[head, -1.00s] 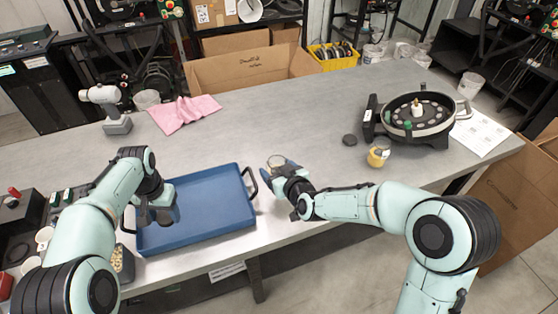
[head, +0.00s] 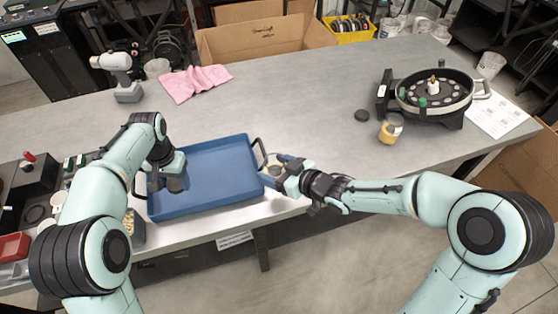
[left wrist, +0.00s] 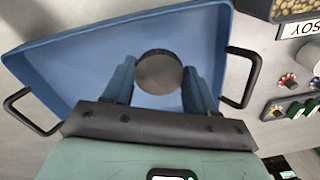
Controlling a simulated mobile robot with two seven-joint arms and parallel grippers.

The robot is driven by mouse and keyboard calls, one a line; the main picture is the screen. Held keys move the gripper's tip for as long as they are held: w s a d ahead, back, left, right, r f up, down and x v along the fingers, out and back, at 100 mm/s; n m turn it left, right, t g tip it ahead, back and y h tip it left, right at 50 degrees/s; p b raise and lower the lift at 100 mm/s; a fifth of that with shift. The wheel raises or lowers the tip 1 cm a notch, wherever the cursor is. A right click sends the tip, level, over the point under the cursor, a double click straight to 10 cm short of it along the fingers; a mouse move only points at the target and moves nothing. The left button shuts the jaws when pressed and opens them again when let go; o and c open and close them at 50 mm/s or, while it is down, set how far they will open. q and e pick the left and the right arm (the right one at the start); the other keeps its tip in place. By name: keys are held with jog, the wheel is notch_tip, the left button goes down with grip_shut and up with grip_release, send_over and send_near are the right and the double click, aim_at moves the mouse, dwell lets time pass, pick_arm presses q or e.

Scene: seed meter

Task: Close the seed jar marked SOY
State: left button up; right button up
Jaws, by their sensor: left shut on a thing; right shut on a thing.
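My left gripper (head: 172,174) is shut on a dark round lid (left wrist: 160,72), held over the left part of the blue tray. In the left wrist view the lid is between the two fingers. My right gripper (head: 284,166) is shut on a small clear jar (head: 271,167), just beyond the tray's right edge. The jar's contents and any label on it are too small to read. A SOY label (left wrist: 300,29) lies by a bin of pale beans (left wrist: 292,8), at the upper right of the left wrist view.
The blue tray (head: 208,152) lies near the table's front edge. At the right stand an open jar with yellow contents (head: 390,131), a loose dark lid (head: 361,116) and the round seed meter (head: 435,96). A pink cloth (head: 194,83) lies behind the tray. The middle of the table is clear.

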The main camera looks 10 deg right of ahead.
jog(key=shift+s+a+n+y, duration=0.3)
jog(key=shift+s+a, duration=0.05)
jog(key=shift+s, duration=0.15)
jog(key=shift+g, duration=0.3)
pick_arm(q)
jog(key=s+d+r+m, duration=0.2)
jog(key=d+r, duration=0.6)
jog(key=d, duration=0.5)
jog(key=s+d+r+m, duration=0.2)
jog(key=d+r, duration=0.6)
jog(key=d, duration=0.5)
jog(key=shift+s+d+m, duration=0.15)
jog(key=shift+s+m, duration=0.25)
jog(key=shift+s, duration=0.05)
jog(key=shift+f, duration=1.95)
jog(key=shift+f, duration=0.1)
